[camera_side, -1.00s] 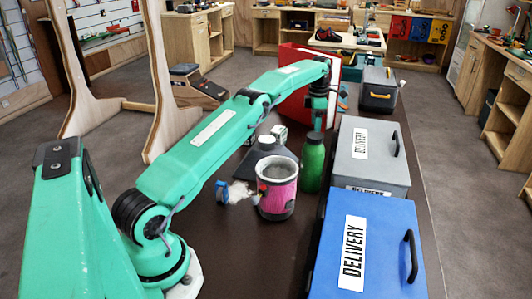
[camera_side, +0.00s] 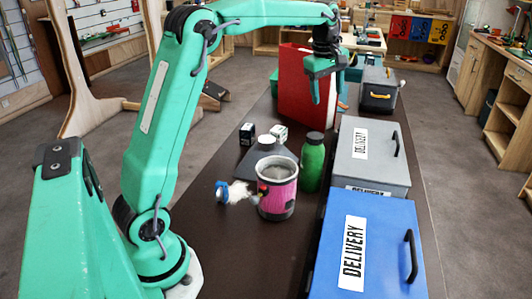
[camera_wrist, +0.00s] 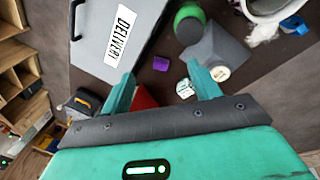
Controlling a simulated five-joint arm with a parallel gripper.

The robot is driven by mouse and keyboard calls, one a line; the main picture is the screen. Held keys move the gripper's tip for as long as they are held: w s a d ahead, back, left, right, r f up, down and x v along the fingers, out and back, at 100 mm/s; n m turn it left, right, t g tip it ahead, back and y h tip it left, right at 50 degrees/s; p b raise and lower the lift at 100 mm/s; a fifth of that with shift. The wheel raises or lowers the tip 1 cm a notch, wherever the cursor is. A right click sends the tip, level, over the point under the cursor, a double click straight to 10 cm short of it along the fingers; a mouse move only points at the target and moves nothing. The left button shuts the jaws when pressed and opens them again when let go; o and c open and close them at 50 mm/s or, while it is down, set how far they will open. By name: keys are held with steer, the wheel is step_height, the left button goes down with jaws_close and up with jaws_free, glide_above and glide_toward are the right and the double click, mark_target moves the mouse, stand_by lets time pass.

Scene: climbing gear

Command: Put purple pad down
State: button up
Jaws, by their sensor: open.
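The purple pad (camera_wrist: 161,63) lies on the dark table in the wrist view, a small piece between the grey delivery box and the green bottle. I cannot make it out in the side view, where the bottle may hide it. My gripper (camera_side: 324,88) is raised above the table, in front of the red book. In the wrist view my gripper (camera_wrist: 162,84) has its two fingers wide apart with nothing between them, and the pad shows beyond the fingertips, apart from them.
The green bottle (camera_side: 313,162) and pink chalk bag (camera_side: 278,190) stand mid-table. The grey delivery box (camera_side: 394,165) and blue delivery box (camera_side: 392,215) line the right edge. A red book (camera_side: 300,85) stands upright behind. The table's left front is bare.

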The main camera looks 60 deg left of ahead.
steer(key=s+d+m+t, duration=0.1)
steer(key=s+d+m, duration=0.5)
steer(key=s, duration=0.5)
steer(key=s+d+m+t, duration=0.1)
steer(key=s+d+m, duration=0.55)
steer(key=s, duration=0.45)
steer(key=s+d+f+m+t, duration=0.1)
steer(key=s+f+m, duration=0.3)
steer(key=s, duration=0.4)
steer(key=shift+f+m+h, duration=0.25)
steer(key=shift+m+h, duration=0.05)
steer(key=shift+m, duration=0.35)
